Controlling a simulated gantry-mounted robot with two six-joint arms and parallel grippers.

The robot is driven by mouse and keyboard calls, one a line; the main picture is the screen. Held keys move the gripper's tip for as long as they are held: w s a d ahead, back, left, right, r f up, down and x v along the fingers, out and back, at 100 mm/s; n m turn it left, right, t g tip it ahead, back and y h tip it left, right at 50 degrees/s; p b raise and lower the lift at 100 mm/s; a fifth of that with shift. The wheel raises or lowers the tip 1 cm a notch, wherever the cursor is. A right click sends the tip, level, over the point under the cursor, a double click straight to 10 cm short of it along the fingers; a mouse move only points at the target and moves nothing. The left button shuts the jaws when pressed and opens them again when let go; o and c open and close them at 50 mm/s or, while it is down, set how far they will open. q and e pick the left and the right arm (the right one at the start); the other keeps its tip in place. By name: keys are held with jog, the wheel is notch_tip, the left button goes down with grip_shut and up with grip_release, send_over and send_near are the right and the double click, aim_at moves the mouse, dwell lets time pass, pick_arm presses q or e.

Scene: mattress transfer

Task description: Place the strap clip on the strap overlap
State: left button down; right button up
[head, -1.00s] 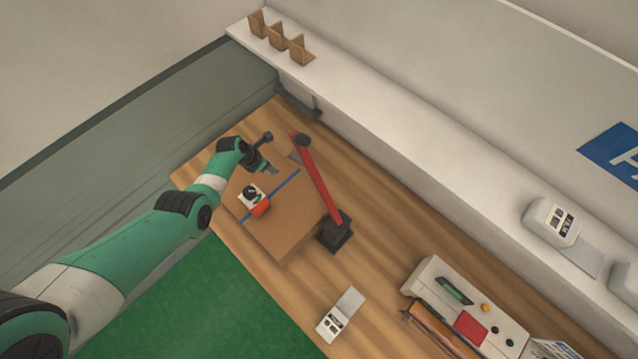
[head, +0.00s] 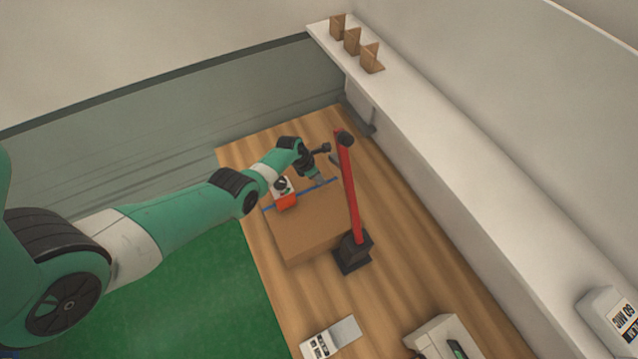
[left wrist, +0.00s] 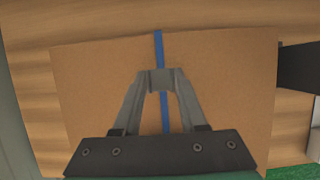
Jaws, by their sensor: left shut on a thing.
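A brown cardboard box (head: 305,235) lies on the wooden table, with a thin blue strap (head: 302,194) running across its top. In the left wrist view the strap (left wrist: 158,45) runs up the middle of the box (left wrist: 95,85). My left gripper (head: 320,179) is over the strap near its far right end. Its fingertips (left wrist: 160,80) close on a small grey piece, seemingly the strap clip (left wrist: 161,82), in line with the strap. I cannot tell whether the clip touches the strap. The overlap is not distinct. My right gripper is not in view.
An orange-and-white tool (head: 286,196) sits on the strap, left of my gripper. A red bar (head: 348,190) on a black base (head: 353,252) stands close at the right. A label device (head: 330,339) lies on the nearer table. A white shelf (head: 440,160) runs along the wall.

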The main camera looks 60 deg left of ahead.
pick_arm(q)
notch_tip(320, 180, down, 4)
jog(key=b, duration=0.2)
jog(key=shift+r+b, duration=0.2)
jog(key=shift+b, duration=0.2)
jog(key=shift+r, duration=0.2)
jog(key=shift+f, duration=0.15)
jog(key=c, duration=0.9)
grip_release()
jog(key=shift+f, duration=0.1)
jog(key=o, duration=0.4)
jog(key=shift+o, duration=0.2)
jog(key=shift+r, duration=0.2)
